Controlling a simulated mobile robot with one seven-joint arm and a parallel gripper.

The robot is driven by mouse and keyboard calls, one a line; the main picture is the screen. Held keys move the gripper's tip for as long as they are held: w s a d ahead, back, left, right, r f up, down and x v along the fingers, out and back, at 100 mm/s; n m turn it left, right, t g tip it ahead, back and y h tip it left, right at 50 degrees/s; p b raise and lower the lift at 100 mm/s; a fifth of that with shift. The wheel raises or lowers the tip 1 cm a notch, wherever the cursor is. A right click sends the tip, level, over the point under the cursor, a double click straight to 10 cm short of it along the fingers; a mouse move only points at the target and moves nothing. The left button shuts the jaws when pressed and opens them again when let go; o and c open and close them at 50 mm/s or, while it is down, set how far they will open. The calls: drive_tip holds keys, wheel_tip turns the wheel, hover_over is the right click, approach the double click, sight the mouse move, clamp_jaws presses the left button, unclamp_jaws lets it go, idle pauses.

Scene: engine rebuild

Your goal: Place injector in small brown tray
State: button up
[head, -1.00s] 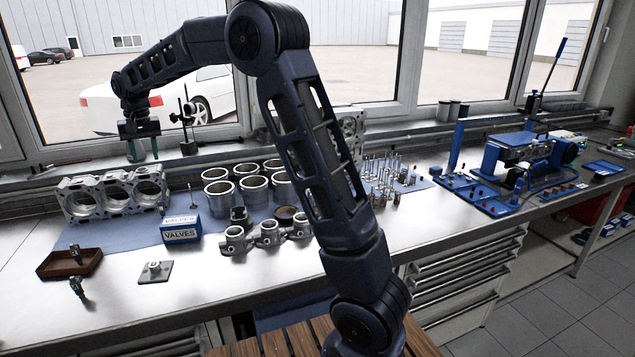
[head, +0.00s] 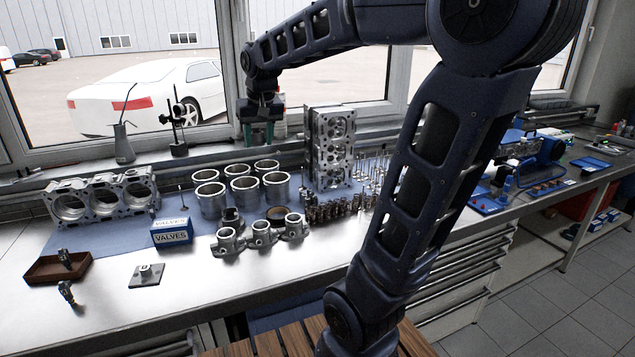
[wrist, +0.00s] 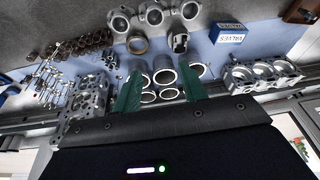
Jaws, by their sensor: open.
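The small brown tray (head: 38,272) sits at the left of the bench, and one small metal injector (head: 65,258) stands in it. Another small injector-like metal piece (head: 67,292) is on the bench just in front of the tray. A corner of the tray shows at the top right of the wrist view (wrist: 300,12). My gripper (head: 258,132) is raised at the back of the bench near the window, well to the right of the tray. Its green fingers are apart with nothing between them in the wrist view (wrist: 160,92), over the far side of the cylinder sleeves.
Cylinder sleeves (head: 240,190), a blue VALVES box (head: 172,232), a piston-and-housing group (head: 262,234), an upright cylinder head (head: 332,148) and an engine block (head: 103,198) crowd the blue mat. A small plate (head: 146,275) lies in front. The bench's front left is mostly clear.

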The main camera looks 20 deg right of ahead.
drive_tip(key=s+d+f, duration=0.4)
drive_tip(key=s+d, duration=0.1)
drive_tip(key=s, duration=0.3)
drive_tip(key=s+d+f+t, duration=0.1)
drive_tip(key=s+d+f, duration=0.2)
drive_tip(key=s+d, duration=0.2)
drive_tip(key=s, duration=0.3)
drive_tip(key=shift+s+f+m+h, duration=0.25)
drive_tip(key=shift+f+m+h, duration=0.15)
